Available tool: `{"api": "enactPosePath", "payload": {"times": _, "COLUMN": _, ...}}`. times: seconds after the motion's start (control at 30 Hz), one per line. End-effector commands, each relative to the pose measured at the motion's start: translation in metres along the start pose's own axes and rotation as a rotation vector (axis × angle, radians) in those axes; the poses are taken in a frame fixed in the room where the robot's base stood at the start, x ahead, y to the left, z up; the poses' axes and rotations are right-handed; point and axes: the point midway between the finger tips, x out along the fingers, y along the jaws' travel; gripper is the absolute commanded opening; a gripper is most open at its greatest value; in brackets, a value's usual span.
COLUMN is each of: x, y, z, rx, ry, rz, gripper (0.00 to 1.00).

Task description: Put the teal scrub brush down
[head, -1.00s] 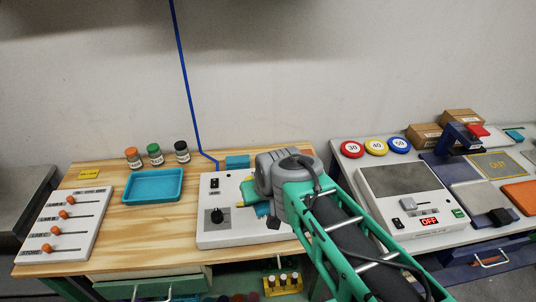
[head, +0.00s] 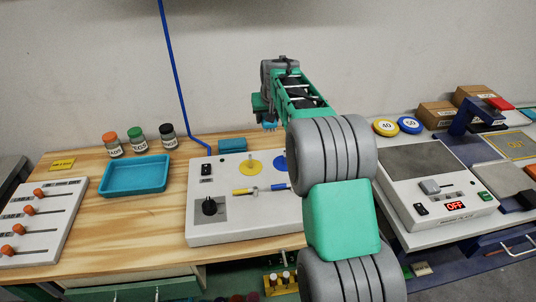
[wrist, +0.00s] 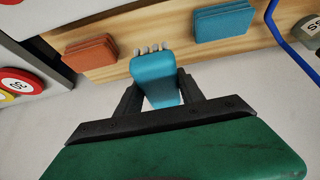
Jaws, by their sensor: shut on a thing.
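The teal scrub brush (wrist: 155,75), with pale bristles at its far end, is between the two dark fingers of my gripper (wrist: 158,88) in the wrist view. The fingers are shut on it. In the head view my gripper (head: 268,116) is raised behind the white panel, near the wall. A small bit of the brush (head: 270,126) shows below it there. Whether the brush touches anything beneath cannot be told, but it looks held in the air.
The wooden bench holds a teal tray (head: 135,176), three jars, a blue block (head: 232,145) and a white panel (head: 205,228) with discs. An orange-brown block (wrist: 90,52) shows in the wrist view. Bare wood lies between tray and panel.

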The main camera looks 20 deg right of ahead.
Motion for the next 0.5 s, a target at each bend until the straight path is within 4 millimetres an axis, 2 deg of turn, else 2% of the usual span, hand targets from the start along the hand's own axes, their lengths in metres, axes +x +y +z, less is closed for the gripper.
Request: {"api": "enactPosePath", "payload": {"times": 0.5, "x": 0.081, "y": 0.002, "z": 0.044, "rx": 0.002, "ry": -0.004, "rz": 0.001, "gripper": 0.07}}
